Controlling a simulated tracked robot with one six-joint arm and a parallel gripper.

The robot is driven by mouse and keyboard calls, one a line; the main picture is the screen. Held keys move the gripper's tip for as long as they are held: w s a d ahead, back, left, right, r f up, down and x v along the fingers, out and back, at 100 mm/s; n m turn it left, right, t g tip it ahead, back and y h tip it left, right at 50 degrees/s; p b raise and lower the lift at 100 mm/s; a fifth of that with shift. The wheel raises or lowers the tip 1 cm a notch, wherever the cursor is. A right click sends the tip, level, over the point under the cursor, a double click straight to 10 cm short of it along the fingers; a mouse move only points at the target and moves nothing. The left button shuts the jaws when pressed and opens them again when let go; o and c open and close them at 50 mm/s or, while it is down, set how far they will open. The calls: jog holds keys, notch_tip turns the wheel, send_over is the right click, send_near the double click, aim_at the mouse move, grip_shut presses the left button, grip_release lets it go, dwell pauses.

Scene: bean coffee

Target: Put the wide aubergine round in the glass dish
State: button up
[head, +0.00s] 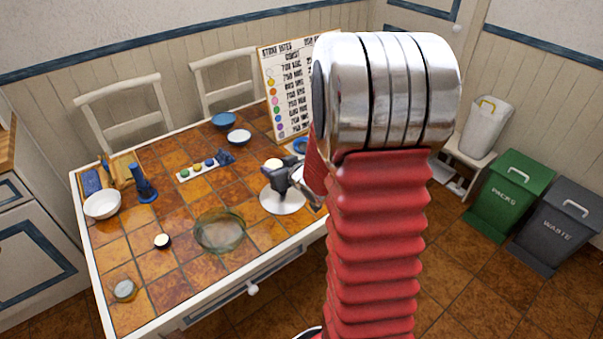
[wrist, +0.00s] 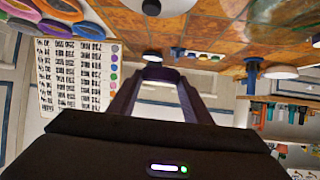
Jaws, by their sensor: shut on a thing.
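My gripper (head: 282,176) is over the right part of the tiled table, shut on a pale-topped round (head: 272,164), which looks like the wide aubergine round. In the wrist view a dark purple edge (wrist: 159,73) shows between the fingertips. The held round is above a white plate (head: 283,205); I cannot tell the height. The clear greenish glass dish (head: 220,233) stands near the table's front edge, left of my gripper, and looks empty. A smaller dark round with a pale top (head: 162,241) lies left of the dish.
A small lidded glass pot (head: 124,290) stands at the front left corner. A white bowl (head: 102,204) and a blue upright stand (head: 143,187) are at the left. A strip of coloured pieces (head: 198,169) lies mid-table. A lettered board (head: 287,92) stands at the back right.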

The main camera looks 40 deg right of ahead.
jog(key=w+a+r, duration=0.2)
jog(key=a, duration=0.9)
jog(key=w+a+r+n+y, duration=0.1)
jog(key=w+a+r, duration=0.1)
jog(key=a, duration=0.9)
jog(key=shift+w, duration=0.4)
jog(key=shift+r, duration=0.1)
